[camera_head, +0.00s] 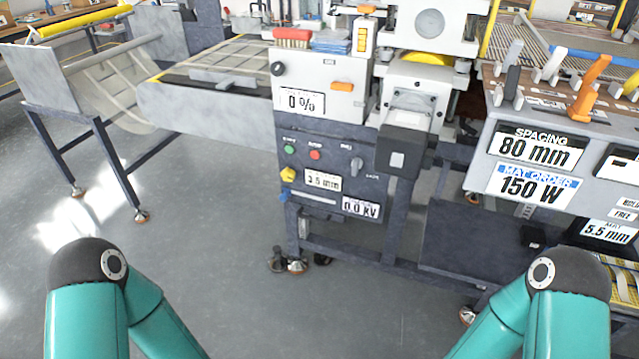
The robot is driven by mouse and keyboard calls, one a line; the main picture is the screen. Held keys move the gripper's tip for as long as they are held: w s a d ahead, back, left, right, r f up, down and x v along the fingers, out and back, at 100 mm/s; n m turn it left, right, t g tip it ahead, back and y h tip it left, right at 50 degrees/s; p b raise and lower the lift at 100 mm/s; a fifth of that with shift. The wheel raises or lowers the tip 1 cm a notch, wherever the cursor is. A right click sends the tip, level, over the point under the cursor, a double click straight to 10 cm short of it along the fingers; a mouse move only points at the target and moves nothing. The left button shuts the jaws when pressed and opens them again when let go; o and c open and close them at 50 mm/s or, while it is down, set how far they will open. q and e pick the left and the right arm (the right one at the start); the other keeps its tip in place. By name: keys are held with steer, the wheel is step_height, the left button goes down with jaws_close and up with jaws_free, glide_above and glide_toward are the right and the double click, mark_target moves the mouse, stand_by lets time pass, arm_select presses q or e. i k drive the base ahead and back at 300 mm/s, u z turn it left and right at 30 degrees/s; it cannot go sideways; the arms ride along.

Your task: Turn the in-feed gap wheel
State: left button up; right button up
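A lamination machine with a dark control panel (325,150) stands in the middle of the camera_head view. A small yellow knob (287,174) sticks out at the panel's left edge, beside a display reading about 3.5 mm (323,181). A round black knob (278,69) sits higher, on the left corner of the light housing. I cannot tell for sure which of these is the in-feed gap wheel. My two teal arms show only as bent links at the bottom left and bottom right. Both grippers are out of view.
A flat in-feed table (205,105) extends left of the machine. A bench on the right carries levers, including an orange one (588,88), and a sign reading SPACING 80 mm (535,150). The grey floor (215,225) before the machine is clear.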

mark_target(288, 174)
steer(key=z, duration=0.05)
steer(key=k, duration=1.05)
steer(key=u, duration=0.7)
steer(key=i, duration=1.75)
steer(key=z, duration=0.9)
steer(key=i, duration=0.35)
steer(key=z, duration=0.25)
steer(key=k, duration=0.9)
steer(key=z, duration=0.15)
steer(key=i, duration=0.45)
